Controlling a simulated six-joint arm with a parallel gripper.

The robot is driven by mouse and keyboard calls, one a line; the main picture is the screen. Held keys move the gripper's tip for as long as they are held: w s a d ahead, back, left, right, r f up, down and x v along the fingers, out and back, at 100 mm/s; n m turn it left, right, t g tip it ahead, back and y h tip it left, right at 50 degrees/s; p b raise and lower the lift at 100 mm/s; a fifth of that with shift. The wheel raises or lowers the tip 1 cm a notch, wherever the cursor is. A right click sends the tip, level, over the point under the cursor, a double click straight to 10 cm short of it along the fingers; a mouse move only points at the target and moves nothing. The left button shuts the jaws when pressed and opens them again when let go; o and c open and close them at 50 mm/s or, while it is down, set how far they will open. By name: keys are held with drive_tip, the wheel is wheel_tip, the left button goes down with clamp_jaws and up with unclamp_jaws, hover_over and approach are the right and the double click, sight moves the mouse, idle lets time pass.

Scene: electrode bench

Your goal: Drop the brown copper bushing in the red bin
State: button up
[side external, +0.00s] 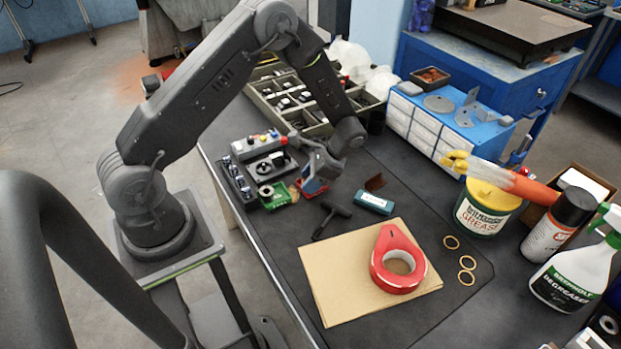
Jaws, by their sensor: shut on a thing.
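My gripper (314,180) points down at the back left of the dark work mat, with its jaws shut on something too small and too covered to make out. A small red bin (320,187) shows partly at the jaws, and the gripper hides much of it. I cannot tell whether the jaws are above it or beside it. I cannot pick out the brown copper bushing for certain. A small dark brown piece (375,183) lies on the mat to the right of the gripper, but its shape is unclear.
Left of the gripper are a control box (258,145) and a green part (278,196). A teal box (374,202) and a black T-handle (331,217) lie in front. Red tape (385,277) rests on brown paper (325,283). A grease tub (482,212) and bottles stand right.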

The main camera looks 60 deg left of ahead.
drive_tip(key=o, duration=1)
drive_tip(key=shift+o, duration=0.2)
drive_tip(key=v, duration=1.3)
drive_tip(key=shift+d+r, duration=0.2)
drive_tip(key=shift+r, duration=0.15)
drive_tip(key=shift+w, duration=0.1)
drive_tip(key=shift+r, duration=2.5)
